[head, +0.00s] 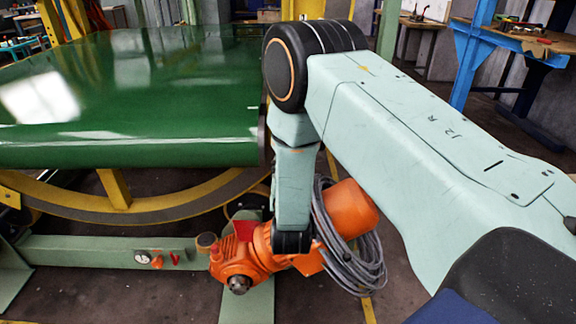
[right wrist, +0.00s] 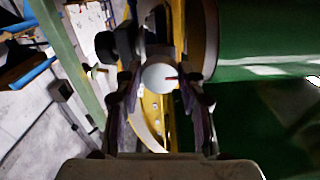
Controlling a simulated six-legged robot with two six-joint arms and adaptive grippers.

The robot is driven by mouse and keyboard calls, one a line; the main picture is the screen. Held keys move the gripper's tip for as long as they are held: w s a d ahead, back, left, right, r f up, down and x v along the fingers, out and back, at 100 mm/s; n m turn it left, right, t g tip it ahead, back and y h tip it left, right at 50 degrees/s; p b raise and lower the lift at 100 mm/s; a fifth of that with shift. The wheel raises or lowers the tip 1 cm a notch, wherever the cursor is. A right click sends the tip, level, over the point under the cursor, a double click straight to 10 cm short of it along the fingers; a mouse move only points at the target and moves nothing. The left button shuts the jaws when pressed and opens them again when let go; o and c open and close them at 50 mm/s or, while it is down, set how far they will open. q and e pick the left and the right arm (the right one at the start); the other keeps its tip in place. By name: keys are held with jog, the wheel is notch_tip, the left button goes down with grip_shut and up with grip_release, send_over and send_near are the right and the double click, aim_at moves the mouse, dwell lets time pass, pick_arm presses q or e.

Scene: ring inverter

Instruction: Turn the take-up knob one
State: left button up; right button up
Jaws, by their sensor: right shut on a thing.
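The take-up knob appears to be the pale round disc with a thin dark red mark on its right side (right wrist: 158,79). It sits between the two dark fingers of my right gripper (right wrist: 163,88) in the right wrist view. The fingers are closed around its sides; the exact contact is in shadow. In the head view my right arm comes in from the right and bends down at its black joint. Its gripper is hidden there, and I cannot make out the knob being held. My left gripper is in neither view.
A large green drum (head: 130,100) fills the left, above a yellow-edged ring (head: 150,208). An orange gear motor (head: 238,262) and coiled grey cable (head: 352,262) lie around my right forearm. A green floor beam (head: 90,250) carries small controls (head: 143,258). A blue bench (head: 515,40) stands back right.

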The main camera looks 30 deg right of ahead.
jog(key=n+p, duration=0.9)
jog(key=n, duration=1.4)
jog(key=shift+s+p, duration=0.1)
jog(key=shift+p, duration=0.2)
jog(key=shift+n, duration=0.3)
jog(key=o, duration=1.2)
